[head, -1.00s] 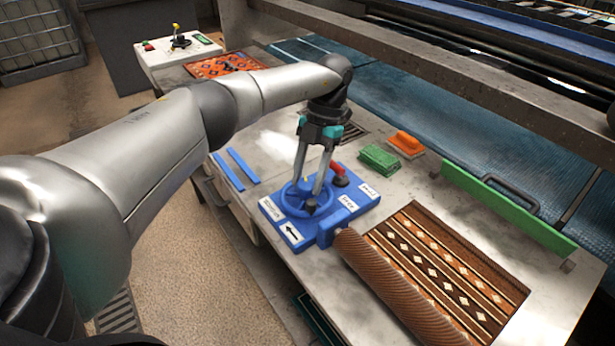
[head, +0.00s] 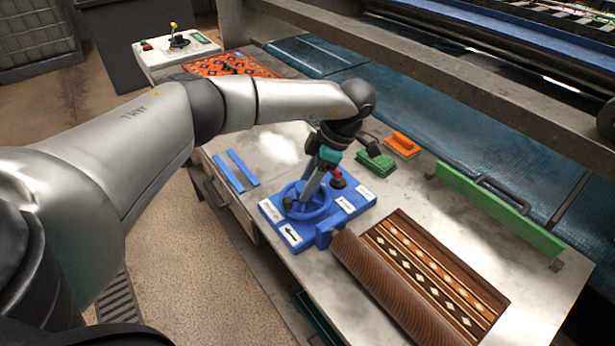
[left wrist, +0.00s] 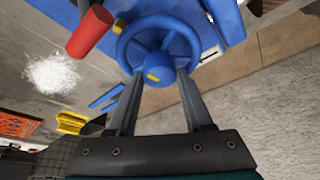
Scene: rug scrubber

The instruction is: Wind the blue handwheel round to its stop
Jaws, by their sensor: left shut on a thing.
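The blue handwheel (head: 322,205) lies on a blue base plate (head: 347,207) with white labels, one with a black arrow, on the metal table. My left gripper (head: 307,194) reaches down to the wheel's middle from above, tilted. In the left wrist view its two fingers (left wrist: 158,78) are on either side of the blue hub, which has a yellow mark, with the handwheel rim (left wrist: 122,42) beyond them. The gripper is shut on the handwheel. The exact finger contact is partly hidden in the head view. My right gripper is not in view.
A red knob (head: 337,179) stands close beside the wheel; it also shows in the left wrist view (left wrist: 91,31). A partly rolled patterned rug (head: 440,262) lies to the right. Green (head: 376,163) and orange (head: 401,145) brushes and a green bar (head: 497,208) lie behind.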

